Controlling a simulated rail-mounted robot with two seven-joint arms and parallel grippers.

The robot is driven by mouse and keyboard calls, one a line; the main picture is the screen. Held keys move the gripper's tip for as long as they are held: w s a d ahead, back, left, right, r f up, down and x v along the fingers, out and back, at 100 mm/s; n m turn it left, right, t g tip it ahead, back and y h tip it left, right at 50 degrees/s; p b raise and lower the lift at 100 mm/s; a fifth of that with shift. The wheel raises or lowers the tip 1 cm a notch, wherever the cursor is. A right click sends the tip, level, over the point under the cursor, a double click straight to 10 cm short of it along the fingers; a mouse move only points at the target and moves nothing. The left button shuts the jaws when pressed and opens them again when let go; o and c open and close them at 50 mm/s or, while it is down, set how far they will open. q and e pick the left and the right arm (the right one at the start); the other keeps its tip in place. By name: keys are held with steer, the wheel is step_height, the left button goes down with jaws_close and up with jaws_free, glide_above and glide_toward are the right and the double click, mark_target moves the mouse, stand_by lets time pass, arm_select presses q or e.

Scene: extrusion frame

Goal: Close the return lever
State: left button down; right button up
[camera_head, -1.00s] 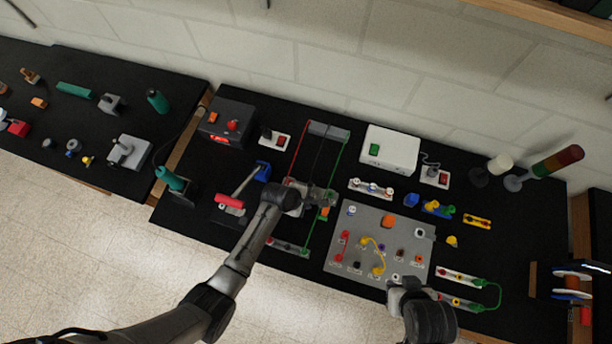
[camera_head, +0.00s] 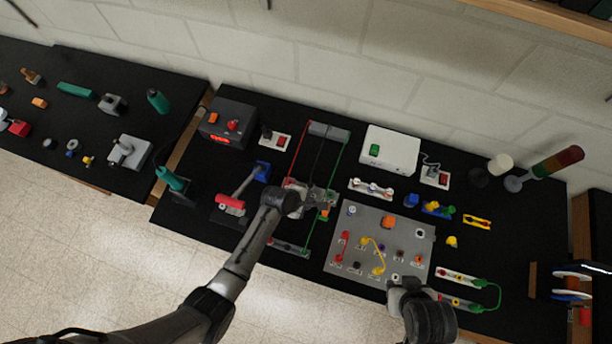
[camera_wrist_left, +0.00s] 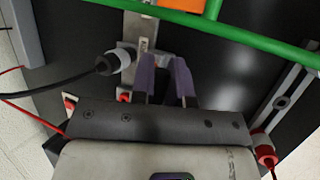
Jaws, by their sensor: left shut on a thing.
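My left gripper (camera_head: 330,198) reaches in over the frame with red and green lines at the middle of the bench. In the left wrist view its two purple fingers (camera_wrist_left: 168,80) are shut on a small pale grey part (camera_wrist_left: 163,60), perhaps the return lever; the fingers hide most of it. The part lies beside a light grey metal piece (camera_wrist_left: 128,57) with a black cable plug (camera_wrist_left: 110,62) at its left. My right gripper (camera_head: 400,290) is at the front edge of the grey panel; its fingertips are not clear.
A green rod (camera_wrist_left: 220,30) crosses above the fingers, with an orange block (camera_wrist_left: 185,4) behind it. A grey panel (camera_head: 345,240) with plugs and cables is to the right. A red-handled tool (camera_head: 231,203) is left of my left arm.

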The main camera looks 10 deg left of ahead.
arm_select(q)
steer(key=shift+s+f, duration=0.15)
steer(key=shift+s, duration=0.05)
steer(key=shift+s+f+t, duration=0.25)
steer(key=shift+t, duration=0.45)
steer(key=shift+s+f+m+t+h+b, duration=0.3)
steer(key=shift+f+t+b, duration=0.1)
steer(key=shift+t, duration=0.3)
steer(key=t+b, duration=0.1)
steer(key=f+t+b, duration=0.1)
steer(key=shift+s+a+m+h+b, duration=0.15)
steer(key=shift+s+m+h+b, duration=0.1)
steer(key=shift+m+h+b, duration=0.05)
steer(key=shift+s+t+b, duration=0.1)
steer(key=shift+t+b, duration=0.3)
steer(key=shift+b, duration=0.25)
